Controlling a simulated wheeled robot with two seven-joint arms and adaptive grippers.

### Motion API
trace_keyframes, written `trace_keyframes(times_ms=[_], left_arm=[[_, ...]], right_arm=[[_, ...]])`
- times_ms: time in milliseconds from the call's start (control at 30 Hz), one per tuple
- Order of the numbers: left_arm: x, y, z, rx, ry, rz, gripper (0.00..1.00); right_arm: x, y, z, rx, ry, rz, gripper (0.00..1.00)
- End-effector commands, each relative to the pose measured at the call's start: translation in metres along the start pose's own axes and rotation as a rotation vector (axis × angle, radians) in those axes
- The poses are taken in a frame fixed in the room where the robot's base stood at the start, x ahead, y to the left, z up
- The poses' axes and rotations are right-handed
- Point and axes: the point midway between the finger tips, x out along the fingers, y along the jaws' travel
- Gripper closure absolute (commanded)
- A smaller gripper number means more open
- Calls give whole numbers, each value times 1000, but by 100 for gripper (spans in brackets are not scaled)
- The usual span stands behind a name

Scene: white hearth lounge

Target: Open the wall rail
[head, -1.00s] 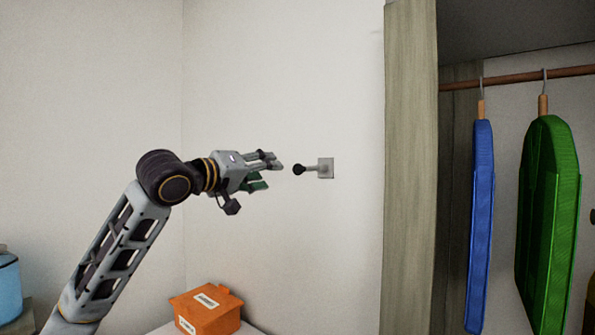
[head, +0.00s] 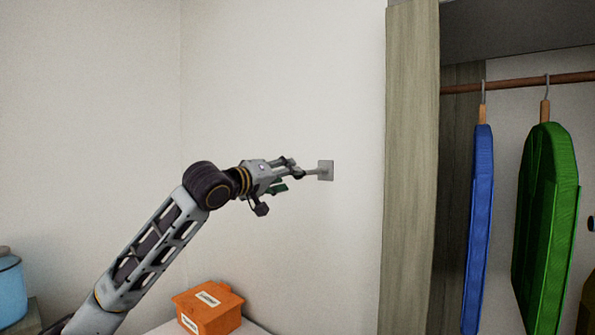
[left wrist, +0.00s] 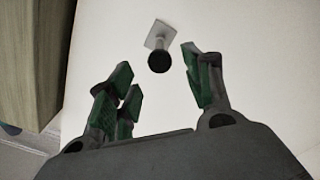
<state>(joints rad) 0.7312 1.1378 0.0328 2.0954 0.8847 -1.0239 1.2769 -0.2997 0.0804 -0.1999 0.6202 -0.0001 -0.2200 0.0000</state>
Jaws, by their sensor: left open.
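The wall rail shows as a small grey square plate (head: 326,170) on the white wall with a short grey stem sticking out. In the left wrist view the stem ends in a round black knob (left wrist: 159,60). My left gripper (head: 292,174) is at the knob end of the stem, and its fingers partly hide the knob in the head view. In the left wrist view the open green-padded fingers stand apart, with the knob ahead of the gap between them, nearer the right finger. I cannot tell whether a finger touches it. My right gripper is not in view.
To the right a wooden wardrobe panel (head: 410,160) borders a rod (head: 515,82) with a blue garment (head: 480,220) and a green garment (head: 547,220) hanging. An orange house-shaped box (head: 208,308) sits below my arm. A blue container (head: 10,288) stands at far left.

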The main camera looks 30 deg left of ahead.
Motion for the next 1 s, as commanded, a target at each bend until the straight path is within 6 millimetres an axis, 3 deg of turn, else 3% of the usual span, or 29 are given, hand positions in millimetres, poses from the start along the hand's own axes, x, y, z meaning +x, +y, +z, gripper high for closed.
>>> trace_keyframes(times_ms=[533, 1000], left_arm=[[50, 1, -1, -2, -1, 0, 49], [59, 0, 0, 0, 0, 0, 49]], right_arm=[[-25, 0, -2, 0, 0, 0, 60], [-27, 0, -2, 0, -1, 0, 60]])
